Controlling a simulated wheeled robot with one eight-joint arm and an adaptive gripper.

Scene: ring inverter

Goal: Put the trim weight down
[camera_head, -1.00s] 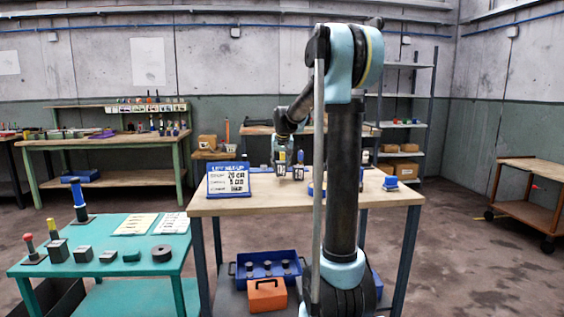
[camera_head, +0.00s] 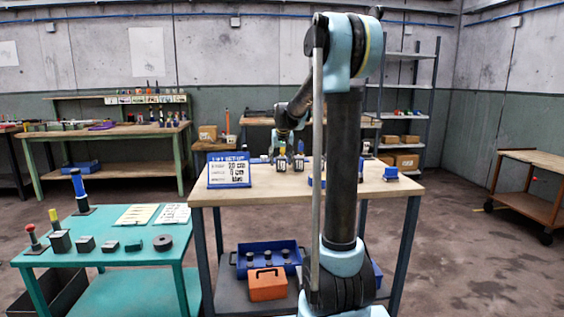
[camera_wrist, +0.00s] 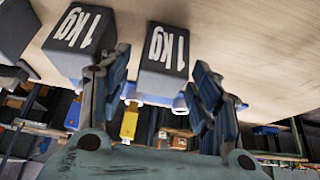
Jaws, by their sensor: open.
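Two dark grey weights marked "1kg" stand side by side on the wooden table (camera_head: 350,190). In the wrist view one weight (camera_wrist: 165,48) is ahead of and between the fingertips, and the other (camera_wrist: 82,38) is beside the left finger. The head view shows them small, as a left weight (camera_head: 282,165) and a right weight (camera_head: 298,164). My gripper (camera_wrist: 158,85) is open, its two fingers spread apart. I cannot tell whether a finger touches either weight. The pictures do not show clearly which weight is the trim weight.
A blue-framed sign (camera_head: 229,173) stands on the table's left, a blue object (camera_head: 391,173) on its right. A teal table (camera_head: 130,222) with several weights is at the left. A blue crate (camera_head: 247,259) and an orange box (camera_head: 267,284) are on the lower shelf.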

